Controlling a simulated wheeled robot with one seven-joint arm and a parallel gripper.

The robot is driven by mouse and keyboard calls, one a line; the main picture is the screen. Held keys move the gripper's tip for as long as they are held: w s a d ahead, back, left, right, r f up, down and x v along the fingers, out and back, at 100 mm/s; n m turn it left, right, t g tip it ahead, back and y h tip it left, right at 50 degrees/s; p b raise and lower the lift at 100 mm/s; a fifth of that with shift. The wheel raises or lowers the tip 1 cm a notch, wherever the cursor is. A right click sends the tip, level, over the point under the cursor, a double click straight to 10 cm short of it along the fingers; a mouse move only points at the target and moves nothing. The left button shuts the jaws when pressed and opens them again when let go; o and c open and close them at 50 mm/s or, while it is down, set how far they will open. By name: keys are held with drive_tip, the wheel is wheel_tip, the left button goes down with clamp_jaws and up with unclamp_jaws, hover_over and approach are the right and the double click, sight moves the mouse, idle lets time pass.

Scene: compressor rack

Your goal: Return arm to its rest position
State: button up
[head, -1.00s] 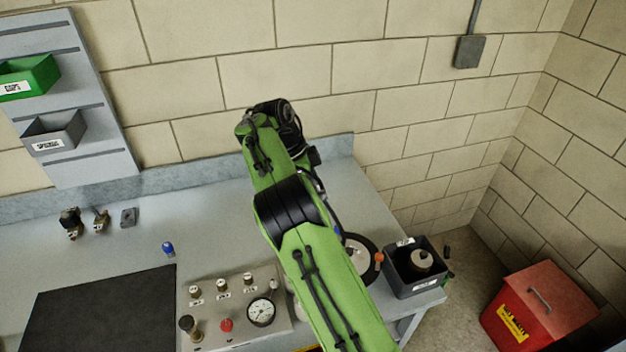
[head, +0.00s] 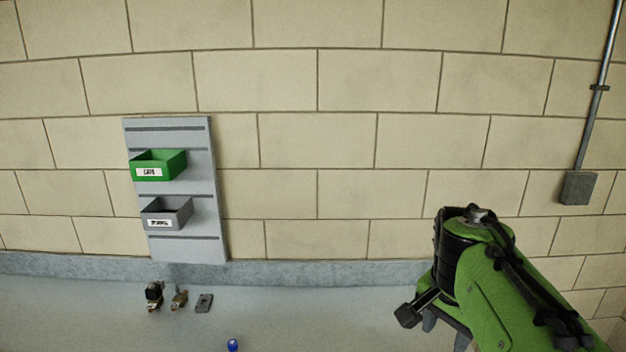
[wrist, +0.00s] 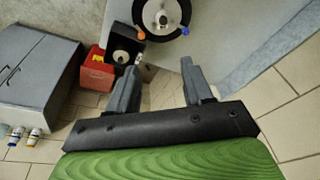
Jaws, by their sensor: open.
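My green and black arm (head: 495,290) rises from the lower right of the head view, in front of the block wall. My gripper shows in the wrist view (wrist: 160,90) with its two grey fingers apart and nothing between them. In the head view part of the gripper shows low beside the wrist, partly hidden by the arm. Beyond the fingers in the wrist view are the bench and floor, with no contact visible.
The bench (head: 100,320) holds small fittings (head: 154,296) and a blue item (head: 233,345). A wall panel (head: 205,240) carries a green bin (head: 165,165) and a grey bin (head: 168,213). The wrist view shows a dark bin (wrist: 122,45), red container (wrist: 97,72) and grey cabinet (wrist: 35,75).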

drive_tip(key=s+a+f+n+t, duration=0.2)
drive_tip(key=s+n, duration=0.3)
drive_tip(key=s, duration=0.4)
drive_tip(key=s+a+f+n+t+y, duration=0.1)
drive_tip(key=s+a+n, duration=0.3)
drive_tip(key=s, duration=0.5)
drive_tip(key=shift+s+f+n+t+y, duration=0.3)
drive_tip(key=shift+s+f+n+t, duration=0.15)
drive_tip(key=shift+n, duration=0.35)
drive_tip(key=shift+w+a, duration=0.1)
